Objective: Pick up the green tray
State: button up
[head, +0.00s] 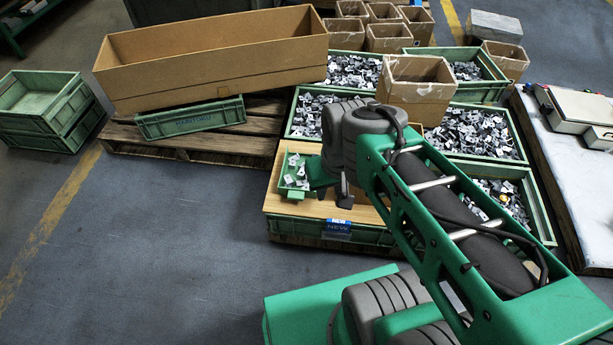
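A small green tray (292,194) holding several pale stamped parts sits on a wooden board (285,209) laid over a large green crate. My gripper (333,197) is just right of the tray, pointing down over the board. A dark finger shows in front, but my wrist and hand hide much of the gripper. I cannot tell whether it touches the tray or how far its fingers are apart.
Large green crates of grey stamped parts (476,130) lie behind and right of the board. An open cardboard box (432,95) stands among them. A long cardboard box (215,60) and stacked green crates (45,110) are at left. The floor (165,250) at front left is clear.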

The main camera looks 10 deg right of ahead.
aim_at(293, 183)
jog(key=u, duration=0.35)
jog(key=k, duration=0.45)
jog(key=u, duration=0.75)
jog(key=i, duration=1.3)
jog(key=u, duration=0.25)
